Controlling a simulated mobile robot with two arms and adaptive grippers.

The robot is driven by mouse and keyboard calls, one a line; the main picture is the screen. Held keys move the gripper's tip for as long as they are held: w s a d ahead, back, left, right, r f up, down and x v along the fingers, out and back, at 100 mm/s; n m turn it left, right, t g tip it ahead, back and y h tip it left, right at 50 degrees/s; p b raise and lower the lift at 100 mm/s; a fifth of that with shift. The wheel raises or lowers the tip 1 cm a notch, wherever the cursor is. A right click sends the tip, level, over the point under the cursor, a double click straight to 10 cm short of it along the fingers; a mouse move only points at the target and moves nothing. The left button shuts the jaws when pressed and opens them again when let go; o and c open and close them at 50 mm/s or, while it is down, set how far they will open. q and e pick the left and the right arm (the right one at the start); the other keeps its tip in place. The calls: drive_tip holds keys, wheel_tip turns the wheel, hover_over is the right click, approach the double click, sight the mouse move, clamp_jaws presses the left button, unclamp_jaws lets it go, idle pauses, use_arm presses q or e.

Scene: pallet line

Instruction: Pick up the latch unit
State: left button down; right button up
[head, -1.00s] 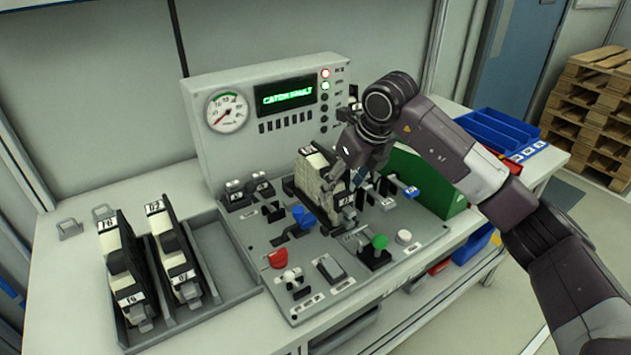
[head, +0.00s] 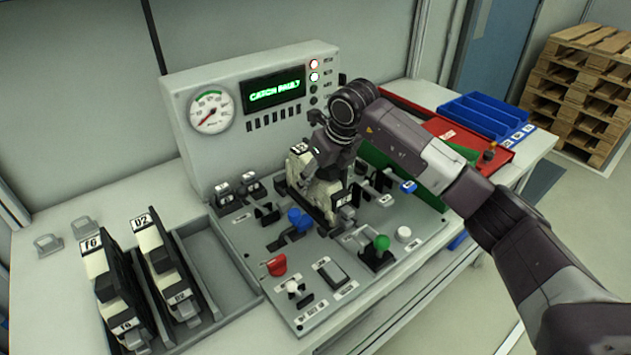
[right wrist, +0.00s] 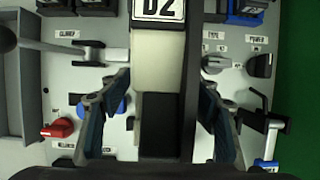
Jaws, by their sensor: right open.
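A cream and black unit, which I take to be the latch unit (head: 301,168), stands upright on the grey control panel. In the right wrist view this unit (right wrist: 158,62) has a label reading D2 and runs up the middle. My right gripper (head: 322,188) is over it from above. In the right wrist view its open fingers (right wrist: 162,112) are on either side of the unit, with gaps showing on both sides. The arm hides part of the unit in the head view. My left gripper is not in view.
Two similar units, a left one (head: 112,290) and a right one (head: 165,270), stand in a grey tray (head: 215,275). Knobs and levers surround the held area, including a red knob (head: 276,265) and a green knob (head: 381,243). A gauge box (head: 222,150) rises behind.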

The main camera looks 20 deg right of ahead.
drive_tip(key=shift+x, duration=1.15)
drive_tip(key=shift+w+f, duration=0.1)
drive_tip(key=shift+f, duration=0.1)
drive_tip(key=c, duration=0.4)
drive_tip(key=shift+r, duration=0.1)
drive_tip(key=c, duration=1.2)
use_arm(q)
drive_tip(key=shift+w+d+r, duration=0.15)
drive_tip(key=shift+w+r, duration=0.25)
use_arm(e)
drive_tip(key=shift+o, duration=0.2)
